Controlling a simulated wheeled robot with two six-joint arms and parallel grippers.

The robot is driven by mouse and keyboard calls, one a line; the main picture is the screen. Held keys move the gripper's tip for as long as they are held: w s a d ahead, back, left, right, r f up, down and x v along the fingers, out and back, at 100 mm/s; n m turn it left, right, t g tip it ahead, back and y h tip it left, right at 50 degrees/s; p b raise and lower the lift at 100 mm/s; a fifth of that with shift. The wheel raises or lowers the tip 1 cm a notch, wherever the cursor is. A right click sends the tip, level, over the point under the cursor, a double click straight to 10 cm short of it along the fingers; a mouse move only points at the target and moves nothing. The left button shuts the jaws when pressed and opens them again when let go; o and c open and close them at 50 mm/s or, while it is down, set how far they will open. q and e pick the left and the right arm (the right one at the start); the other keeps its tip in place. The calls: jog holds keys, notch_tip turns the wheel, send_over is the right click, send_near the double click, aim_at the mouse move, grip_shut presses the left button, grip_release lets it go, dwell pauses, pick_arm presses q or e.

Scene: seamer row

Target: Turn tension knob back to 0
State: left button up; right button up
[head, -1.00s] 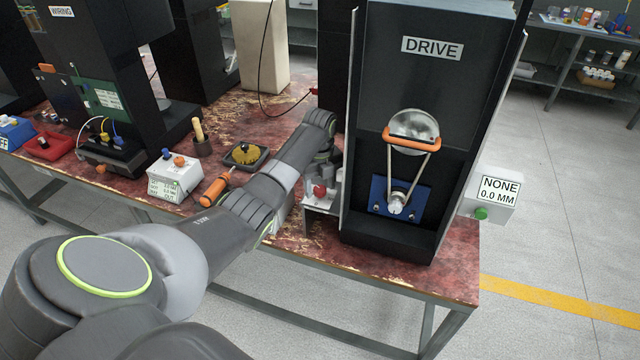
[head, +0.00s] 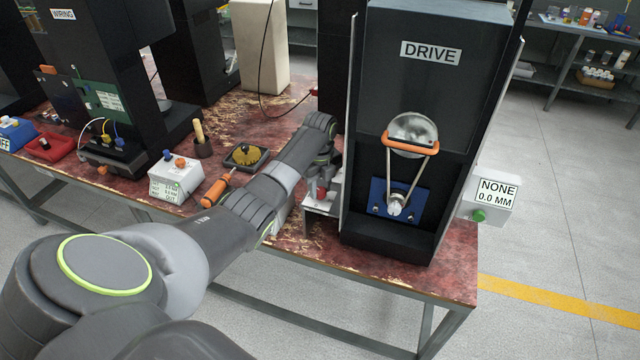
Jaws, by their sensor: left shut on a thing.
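The DRIVE machine (head: 430,90) stands upright at the right end of the bench. A belt with an orange band runs down its front to a small pulley (head: 395,205). The red tension knob (head: 321,191) sits low at its left side, on a pale bracket. My left arm reaches in from the lower left and bends down beside the machine. My left gripper (head: 327,182) is at the red knob and shut on it; the arm and the machine's side hide much of the fingers. No knob scale is readable. My right gripper is out of view.
A box reading NONE 0.0 MM (head: 490,195) with a green button is on the machine's right. Floor right of the bench is clear.

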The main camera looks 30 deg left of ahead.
pick_arm(q)
jog(key=n+p, duration=0.2)
jog(key=shift+r+n, duration=0.3)
jog(key=shift+n, duration=0.1)
jog(key=n+p, duration=0.2)
jog(key=shift+n, duration=0.3)
jog(key=n+p, duration=0.1)
jog(key=n, duration=0.1)
jog(key=shift+f+n, duration=0.1)
jog(key=shift+n, duration=0.3)
jog(key=n+p, duration=0.1)
jog(key=n, duration=0.2)
jog(key=shift+w+n+p, duration=0.1)
jog(key=shift+n+p, duration=0.2)
jog(key=shift+p, duration=0.1)
jog(key=n+p, duration=0.1)
jog(key=n, duration=0.4)
jog(key=shift+p, duration=0.3)
jog(key=n+p, duration=0.1)
jog(key=n, duration=0.3)
jog(key=shift+f+n, duration=0.1)
jog(key=shift+n, duration=0.2)
jog(key=o, duration=1)
jog(key=shift+c, duration=0.2)
